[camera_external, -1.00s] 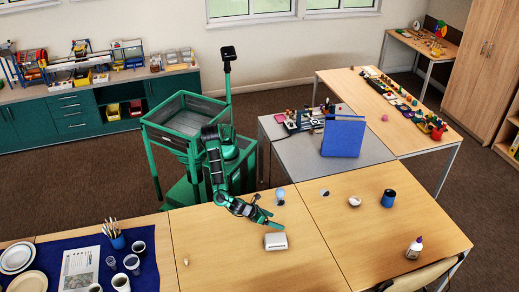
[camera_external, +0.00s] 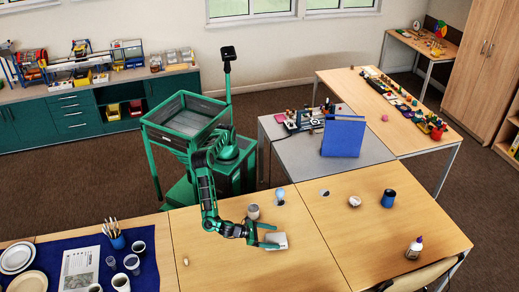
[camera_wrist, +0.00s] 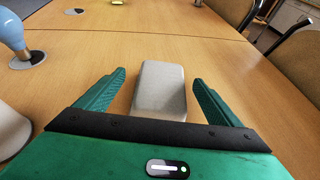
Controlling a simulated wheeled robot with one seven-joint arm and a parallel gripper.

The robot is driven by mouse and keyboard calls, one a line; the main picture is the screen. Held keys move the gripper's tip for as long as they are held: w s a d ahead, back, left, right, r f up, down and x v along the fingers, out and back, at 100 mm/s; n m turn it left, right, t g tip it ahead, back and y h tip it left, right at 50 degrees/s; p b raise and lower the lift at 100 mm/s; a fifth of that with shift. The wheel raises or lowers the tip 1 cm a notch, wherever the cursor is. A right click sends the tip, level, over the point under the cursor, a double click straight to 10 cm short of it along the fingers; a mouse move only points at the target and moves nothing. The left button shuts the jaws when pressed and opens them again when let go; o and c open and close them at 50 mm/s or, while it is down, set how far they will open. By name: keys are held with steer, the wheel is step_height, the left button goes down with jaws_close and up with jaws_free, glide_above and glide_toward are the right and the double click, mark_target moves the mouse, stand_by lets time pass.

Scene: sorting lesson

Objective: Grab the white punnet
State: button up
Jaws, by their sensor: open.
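The white punnet (camera_external: 279,241) lies on the wooden table near its middle. In the wrist view the punnet (camera_wrist: 160,88) is a pale, rounded block lying flat, with its long side pointing away from me. My gripper (camera_external: 268,236) is low over the table at the punnet. In the wrist view my gripper (camera_wrist: 159,78) is open, with one green finger on each side of the punnet. A gap shows between each finger and the punnet. The punnet's near end is partly hidden by the gripper body.
A grey-white cup (camera_external: 253,212) and a pale blue bulb (camera_external: 279,193) stand close behind my gripper. A white bowl (camera_external: 354,200), a dark blue cup (camera_external: 389,199) and a glue bottle (camera_external: 414,248) are to the right. The table in front of the punnet is clear.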

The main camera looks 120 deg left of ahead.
mark_target(282, 239)
steer(key=shift+x, duration=2.75)
steer(key=shift+d+f, duration=0.2)
steer(key=shift+c, duration=0.4)
steer(key=c, duration=1.1)
steer(key=shift+o, duration=0.2)
